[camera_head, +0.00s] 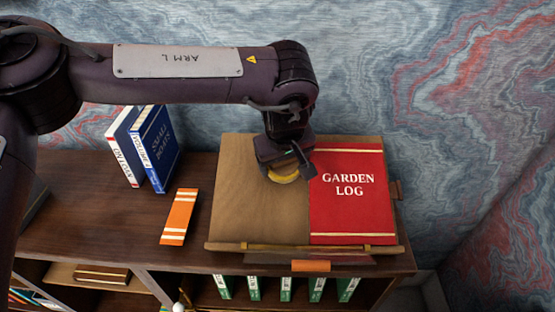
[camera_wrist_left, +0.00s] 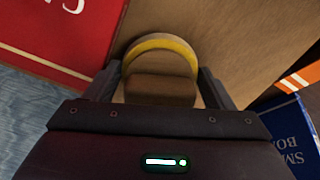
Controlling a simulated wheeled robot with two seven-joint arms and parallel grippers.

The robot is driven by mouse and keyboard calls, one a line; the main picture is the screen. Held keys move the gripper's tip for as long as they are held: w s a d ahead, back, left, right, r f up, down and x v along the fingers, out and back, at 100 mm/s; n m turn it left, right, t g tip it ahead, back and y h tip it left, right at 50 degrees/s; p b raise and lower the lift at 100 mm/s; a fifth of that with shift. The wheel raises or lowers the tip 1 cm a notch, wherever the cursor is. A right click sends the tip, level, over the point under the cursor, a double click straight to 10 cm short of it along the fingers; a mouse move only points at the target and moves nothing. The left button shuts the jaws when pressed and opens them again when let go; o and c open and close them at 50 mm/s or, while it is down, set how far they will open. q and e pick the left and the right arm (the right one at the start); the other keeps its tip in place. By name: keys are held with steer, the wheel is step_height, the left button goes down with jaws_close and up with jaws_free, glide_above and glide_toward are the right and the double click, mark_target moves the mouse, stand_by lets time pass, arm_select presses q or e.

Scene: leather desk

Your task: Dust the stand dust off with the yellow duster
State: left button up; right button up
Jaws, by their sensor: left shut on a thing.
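The wooden stand (camera_head: 240,200) is on top of the dark desk, with its broad board facing up and a ledge along its front edge. My left gripper (camera_head: 284,165) is over the board, left of the red book. It is shut on the yellow duster (camera_head: 285,177). In the left wrist view the duster (camera_wrist_left: 160,55) shows a yellow rim and a brown grip block between the fingers (camera_wrist_left: 160,88). The duster is at or very near the board; contact is hidden. I cannot make out dust on the bare board. My right gripper is not in view.
A red "Garden Log" book (camera_head: 350,195) covers the stand's right half. An orange book (camera_head: 179,217) lies left of the stand. Blue "Small Boats" (camera_head: 157,150) and white-spined (camera_head: 124,148) books stand at the back left. Green-spined books (camera_head: 285,288) fill a shelf below.

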arm_select(q)
steer(key=shift+s+d+f, duration=0.1)
steer(key=shift+d+r+p, duration=0.15)
steer(key=shift+r+p, duration=0.4)
steer(key=shift+p+v, duration=1.5)
steer(key=shift+v, duration=0.95)
steer(key=shift+f, duration=0.1)
steer(key=shift+p+v, duration=1.1)
steer(key=shift+v, duration=0.45)
